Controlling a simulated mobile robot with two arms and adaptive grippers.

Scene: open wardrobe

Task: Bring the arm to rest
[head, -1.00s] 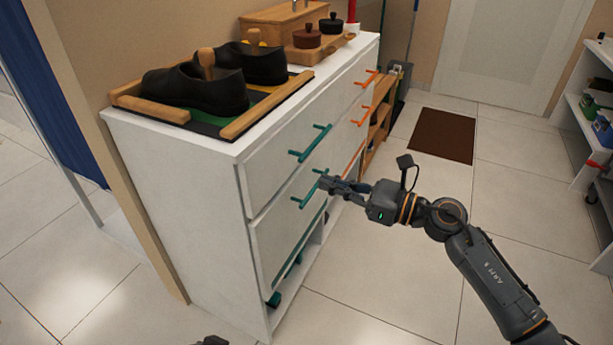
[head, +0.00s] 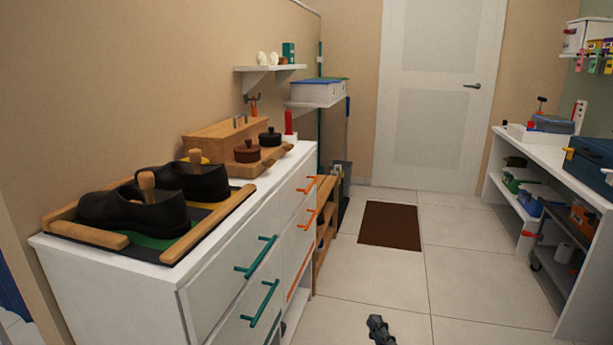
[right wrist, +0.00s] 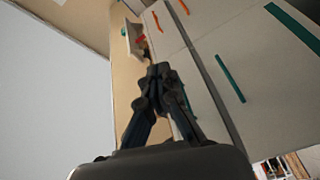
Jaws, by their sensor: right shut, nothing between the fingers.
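My right gripper (head: 378,328) shows at the bottom edge of the head view, low over the floor and right of the dresser. In the right wrist view its fingers (right wrist: 158,72) are closed together with nothing between them. The rest of the right arm is out of the head view. The white dresser (head: 130,300) stands at the left, with teal handles (head: 257,257) and orange handles (head: 307,219). The gripper is apart from the handles. My left gripper is not in view.
Black shoes (head: 135,212) sit in a wooden-edged tray on the dresser top. A brown mat (head: 390,225) lies before the white door (head: 440,100). White shelving (head: 545,165) with boxes stands at the right. The tiled floor between is clear.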

